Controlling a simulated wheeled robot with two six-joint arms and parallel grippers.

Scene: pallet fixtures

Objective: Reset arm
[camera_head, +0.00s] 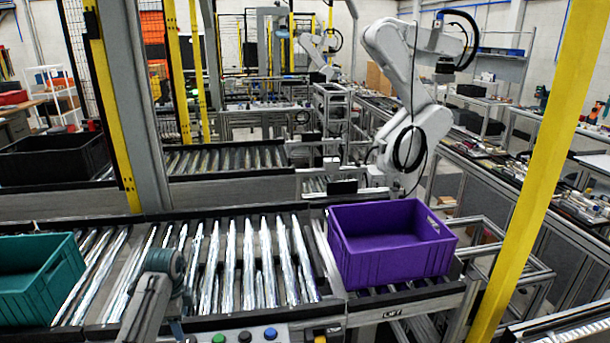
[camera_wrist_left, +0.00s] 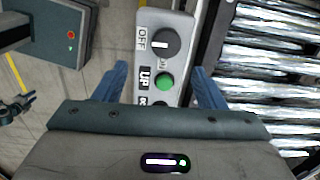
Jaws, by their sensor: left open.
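My left arm shows at the bottom of the head view, reaching over the near edge of the conveyor; its fingertips are hard to make out there. In the left wrist view my left gripper (camera_wrist_left: 160,92) has its two blue fingers apart with nothing between them. Beyond them is a grey control panel (camera_wrist_left: 180,18) with an OFF/ON knob (camera_wrist_left: 158,43), a green UP button (camera_wrist_left: 165,81) and a black button below, partly hidden by the gripper body. A small dark claw (camera_wrist_left: 17,106) at the left edge looks like my right gripper; its jaw opening is unclear.
A purple crate (camera_head: 385,262) stands on the lift section right of the silvery rollers (camera_head: 240,265). A teal crate (camera_head: 45,299) is at the left. A yellow post (camera_head: 535,160) stands at right. A white robot arm (camera_head: 410,90) is behind. The middle rollers hold no crate.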

